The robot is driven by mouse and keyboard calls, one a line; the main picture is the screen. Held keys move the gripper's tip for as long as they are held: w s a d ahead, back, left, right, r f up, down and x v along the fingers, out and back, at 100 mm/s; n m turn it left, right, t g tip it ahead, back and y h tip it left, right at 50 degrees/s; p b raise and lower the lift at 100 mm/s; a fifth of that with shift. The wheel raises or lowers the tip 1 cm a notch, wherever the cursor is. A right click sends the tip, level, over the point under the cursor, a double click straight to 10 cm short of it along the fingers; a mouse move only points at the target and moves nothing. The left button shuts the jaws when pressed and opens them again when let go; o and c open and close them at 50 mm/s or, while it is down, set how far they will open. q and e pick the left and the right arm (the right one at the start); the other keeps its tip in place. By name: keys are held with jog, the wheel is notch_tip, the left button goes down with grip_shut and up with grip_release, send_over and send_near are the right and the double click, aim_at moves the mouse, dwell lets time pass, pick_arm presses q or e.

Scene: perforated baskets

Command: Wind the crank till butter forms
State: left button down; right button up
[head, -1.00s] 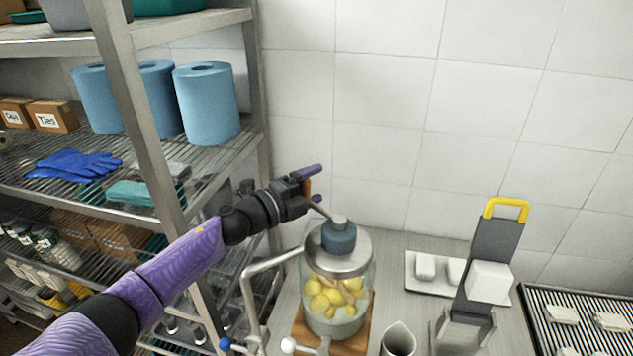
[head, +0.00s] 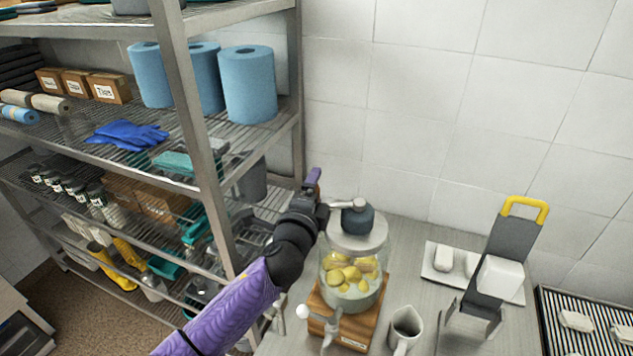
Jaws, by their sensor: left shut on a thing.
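The glass churn jar (head: 353,265) stands on a wooden base (head: 335,323) on the counter. It has a metal lid with a dark gear housing (head: 357,220) on top. Yellow lumps (head: 349,272) sit in pale liquid inside the jar. A short metal crank arm (head: 342,205) runs left from the housing toward my left gripper (head: 315,192). The left gripper is shut at the crank's handle, left of the jar top; its fingers hide most of the handle. My right gripper is not in view.
A metal cup (head: 403,328) stands right of the churn. A grey stand with a yellow handle (head: 526,206) holds a white block (head: 499,277) by a white tray (head: 435,268). A ribbed drain rack (head: 562,320) is far right. A wire shelf (head: 215,190) stands close on the left.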

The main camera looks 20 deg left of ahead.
pick_arm(q)
jog(key=s+n+y, duration=0.1)
jog(key=y, duration=0.1)
jog(key=n+y, duration=0.1)
jog(key=y, duration=0.1)
jog(key=shift+s+d+f+n+g, duration=0.1)
jog(key=shift+s+d+n+g, duration=0.2)
jog(key=shift+s+d+g, duration=0.1)
jog(key=shift+s+f+b, duration=0.1)
jog(key=shift+b, duration=0.2)
jog(key=shift+s+d, duration=0.25)
jog(key=shift+s, duration=0.1)
dwell(0.6)
jog(key=shift+c, duration=0.2)
grip_release()
jog(key=shift+o, duration=0.2)
jog(key=shift+s, duration=0.15)
jog(key=b+v, duration=0.1)
jog(key=v, duration=0.9)
jog(key=shift+b, duration=0.3)
jog(key=shift+a, duration=0.1)
